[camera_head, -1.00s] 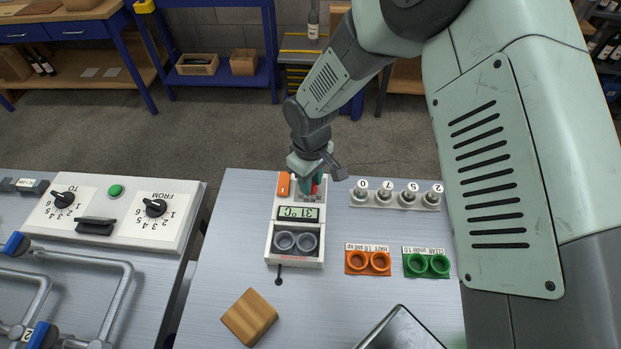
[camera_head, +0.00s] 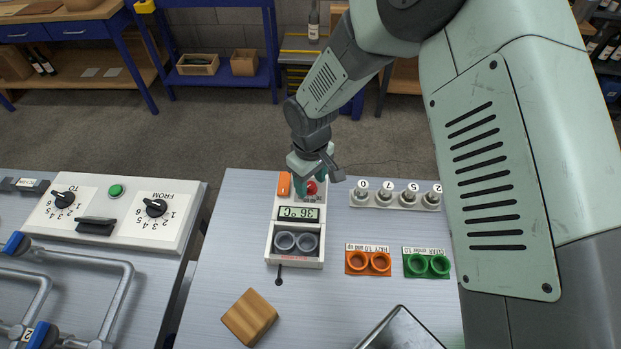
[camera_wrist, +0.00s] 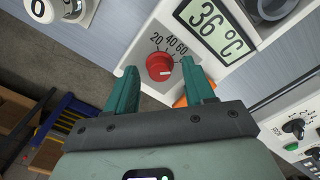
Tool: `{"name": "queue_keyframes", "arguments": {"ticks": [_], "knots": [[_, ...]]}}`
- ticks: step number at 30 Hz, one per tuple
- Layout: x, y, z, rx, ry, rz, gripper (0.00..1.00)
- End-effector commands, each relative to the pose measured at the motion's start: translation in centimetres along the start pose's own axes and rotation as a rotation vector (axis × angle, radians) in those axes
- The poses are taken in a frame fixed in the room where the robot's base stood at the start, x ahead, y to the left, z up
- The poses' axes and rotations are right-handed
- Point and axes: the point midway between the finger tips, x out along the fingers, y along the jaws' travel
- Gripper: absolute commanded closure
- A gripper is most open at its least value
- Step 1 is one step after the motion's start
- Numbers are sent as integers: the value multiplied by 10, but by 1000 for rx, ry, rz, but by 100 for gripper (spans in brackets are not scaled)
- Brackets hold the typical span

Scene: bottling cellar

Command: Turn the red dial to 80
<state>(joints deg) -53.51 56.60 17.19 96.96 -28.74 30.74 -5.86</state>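The red dial (camera_wrist: 159,66) is on the white face of the heater unit (camera_head: 271,240); it also shows in the head view (camera_head: 311,188). Its printed scale shows 20, 40 and 60; I cannot make out an 80. A pale mark shows on the dial's lower right side in the wrist view. The display (camera_wrist: 213,25) reads 36 °C. My gripper (camera_wrist: 160,72) is open, its two teal fingers on either side of the dial with a visible gap to each. How far the tips are above the panel is hard to tell.
An orange switch (camera_head: 284,184) is beside the dial. A wooden block (camera_head: 250,317) lies in front.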

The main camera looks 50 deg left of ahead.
Motion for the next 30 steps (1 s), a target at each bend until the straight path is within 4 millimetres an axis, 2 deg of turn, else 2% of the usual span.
{"name": "queue_keyframes", "arguments": {"ticks": [5,8,21,25,30], "knots": [[-2,0,0,0,-1,0,47],[-11,0,0,1,1,1,47],[-93,1,0,1,2,1,47],[-104,0,0,1,1,1,47],[-109,0,0,0,0,0,47]]}}
